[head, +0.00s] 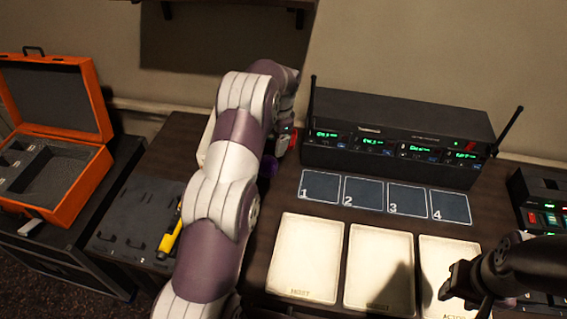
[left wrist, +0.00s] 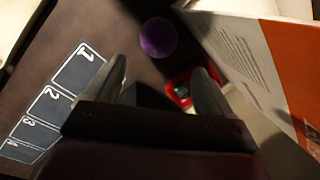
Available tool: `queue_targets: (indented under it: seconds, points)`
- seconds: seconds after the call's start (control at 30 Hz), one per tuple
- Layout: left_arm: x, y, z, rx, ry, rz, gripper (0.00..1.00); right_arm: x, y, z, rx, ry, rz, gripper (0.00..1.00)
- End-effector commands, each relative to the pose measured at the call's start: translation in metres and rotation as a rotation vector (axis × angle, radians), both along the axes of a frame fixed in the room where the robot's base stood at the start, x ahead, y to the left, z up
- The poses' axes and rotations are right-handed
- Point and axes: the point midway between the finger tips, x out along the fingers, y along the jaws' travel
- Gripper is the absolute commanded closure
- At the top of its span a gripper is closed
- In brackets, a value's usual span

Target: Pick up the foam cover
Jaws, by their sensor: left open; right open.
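A round purple foam cover (left wrist: 158,37) lies on the dark desk in the left wrist view, beyond my left fingertips and apart from them. In the head view only a sliver of the purple cover (head: 268,165) shows beside my left arm, which hides the rest. My left gripper (left wrist: 160,66) is open, with nothing between its fingers. In the head view it is mostly hidden by its own arm. My right gripper (head: 460,284) is dark and empty, over the right-hand white card.
A red object (left wrist: 180,88) is close to one left finger, beside an orange-and-white box (left wrist: 250,60). A receiver rack (head: 395,140) with antennas stands behind numbered squares (head: 320,186). An open orange case (head: 60,140) and a yellow tool (head: 170,240) are left.

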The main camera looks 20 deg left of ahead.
Motion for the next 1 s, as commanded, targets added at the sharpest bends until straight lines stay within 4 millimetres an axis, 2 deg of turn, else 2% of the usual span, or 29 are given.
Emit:
queue_targets:
  seconds: [0.03, 0.1, 0.23, 0.37, 0.5, 0.6, 0.87, 1.0]
  points:
    - [-0.001, 0.002, -0.025, 0.0, 0.003, 0.0, 0.17, 0.0, 0.0, -0.021, 0.0, 0.001, 0.0, 0.57]
    - [-0.001, 0.005, -0.03, -0.001, 0.005, 0.001, 0.17, -0.001, 0.0, -0.009, 0.0, 0.003, 0.0, 0.57]
    - [-0.001, 0.009, -0.054, 0.0, 0.003, 0.0, 0.17, 0.0, 0.0, -0.004, 0.0, 0.001, 0.0, 0.57]
    - [-0.001, 0.011, -0.067, -0.001, 0.002, 0.0, 0.17, 0.0, 0.0, 0.0, 0.0, 0.001, 0.0, 0.57]
    - [-0.004, 0.013, -0.092, -0.002, 0.004, 0.002, 0.17, 0.0, 0.0, 0.013, 0.0, 0.001, 0.0, 0.57]
    - [-0.003, 0.016, -0.109, -0.001, 0.002, 0.001, 0.17, 0.0, 0.0, 0.013, 0.0, 0.001, 0.0, 0.57]
    - [-0.002, 0.017, -0.115, -0.001, -0.001, 0.002, 0.17, 0.0, 0.0, 0.012, 0.0, 0.001, 0.0, 0.57]
    - [-0.003, 0.017, -0.115, -0.001, -0.001, 0.002, 0.57, 0.0, 0.0, 0.012, 0.0, 0.001, 0.0, 0.57]
